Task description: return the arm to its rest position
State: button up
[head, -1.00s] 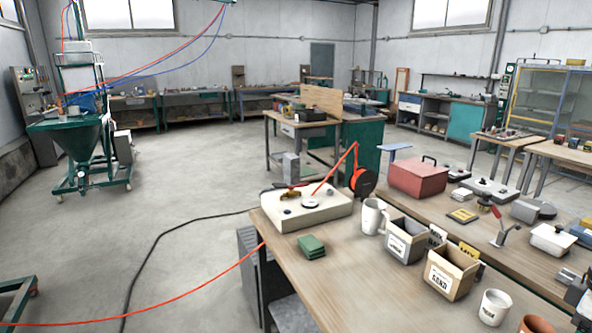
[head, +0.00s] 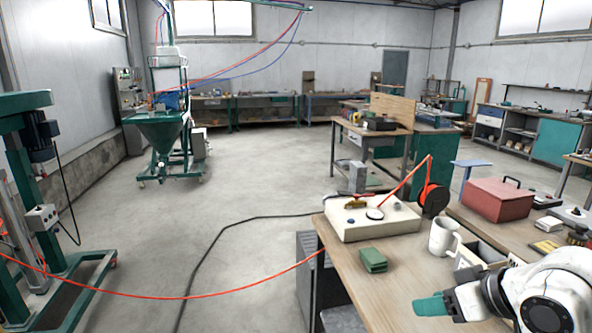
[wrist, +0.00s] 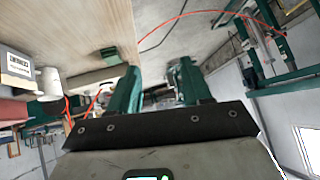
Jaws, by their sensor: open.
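My gripper (head: 432,304) shows at the lower right of the head view, with a teal-green finger at the end of my white arm. In the wrist view my gripper (wrist: 160,90) has two green fingers spread apart with nothing between them. It is above and near the front of the wooden workbench (head: 385,285), whose top also shows in the wrist view (wrist: 60,30). The gripper touches nothing that I can see.
A red hose (head: 230,291) and a black cable (head: 215,245) cross the left side. The middle floor (head: 270,180) is clear.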

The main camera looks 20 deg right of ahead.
jog(key=s+a+f+m+g, duration=0.1)
jog(key=s+a+f+g, duration=0.1)
jog(key=s+a+f, duration=0.5)
jog(key=a+f+m+g, duration=0.1)
jog(key=a+f, duration=0.4)
jog(key=f, duration=0.5)
jog(key=s+d+f+g+h, duration=0.1)
jog(key=s+f+g, duration=0.1)
jog(key=s+f, duration=0.3)
jog(key=s+d+f+g+h, duration=0.1)
jog(key=s+f, duration=0.4)
jog(key=s, duration=0.7)
jog(key=shift+s+d+f+n+g+h, duration=0.15)
jog(key=shift+f+n+g+h, duration=0.2)
jog(key=shift+g, duration=0.45)
